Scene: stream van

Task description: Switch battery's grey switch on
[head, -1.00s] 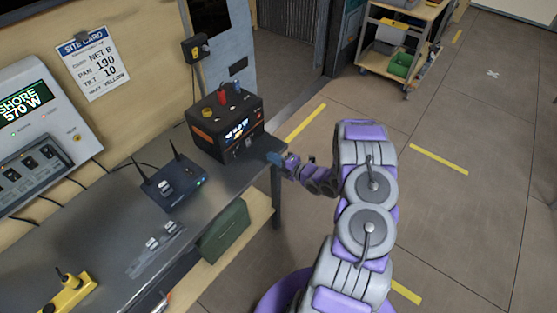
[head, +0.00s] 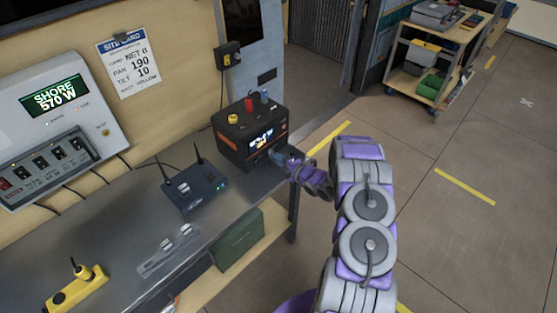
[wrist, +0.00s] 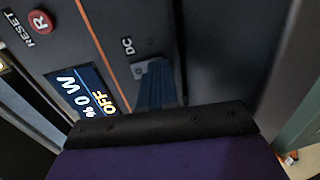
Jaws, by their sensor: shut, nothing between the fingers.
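The battery (head: 232,138) is a black and orange box on the far end of the grey bench, with red, blue and yellow parts on top. Its front also fills much of the wrist view (wrist: 118,28), where its display (wrist: 82,93) reads "0 W", a "%" sign and "OFF". My gripper (head: 278,157) is at the lower front of the battery, and its blue fingers (wrist: 154,84) are shut and empty beside the "DC" label.
A blue router (head: 194,190) with two antennas stands nearer on the bench. A wall panel (head: 52,125) reads "SHORE 570 W". A cart (head: 425,60) stands on the floor at the upper right.

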